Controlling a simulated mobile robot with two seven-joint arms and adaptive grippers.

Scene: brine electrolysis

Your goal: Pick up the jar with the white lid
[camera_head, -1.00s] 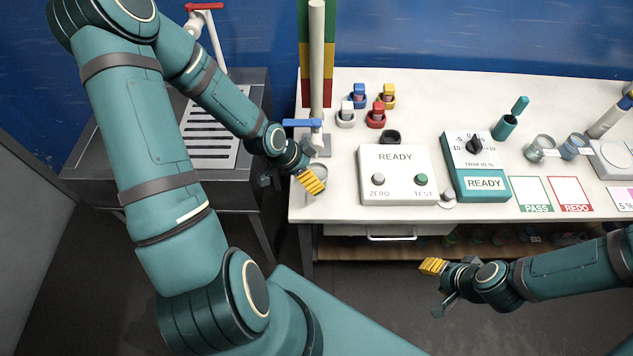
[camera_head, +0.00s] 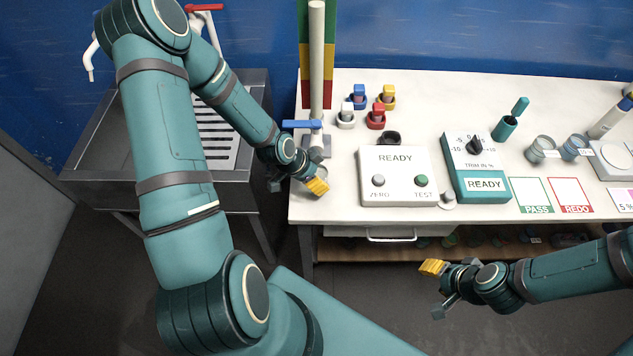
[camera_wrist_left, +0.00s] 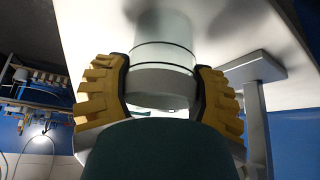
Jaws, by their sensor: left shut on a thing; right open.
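My left gripper (camera_head: 317,186) is at the front left corner of the white table. In the left wrist view its yellow fingers (camera_wrist_left: 160,98) are shut on both sides of a pale, translucent jar (camera_wrist_left: 163,52) with dark thin bands. A pale grey-white band shows between the fingers; I cannot tell whether it is the white lid. In the head view the gripper hides most of the jar. I cannot tell whether its base touches the table. My right gripper (camera_head: 436,288) is open and empty in front of the table, at the lower right.
A post with a blue lever tap (camera_head: 302,124) stands just behind the left gripper. The white READY box (camera_head: 398,165) is to its right, with several coloured holders behind. A teal trim box (camera_head: 476,165) and glass jars (camera_head: 541,149) stand further right. A sink (camera_head: 110,150) is left.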

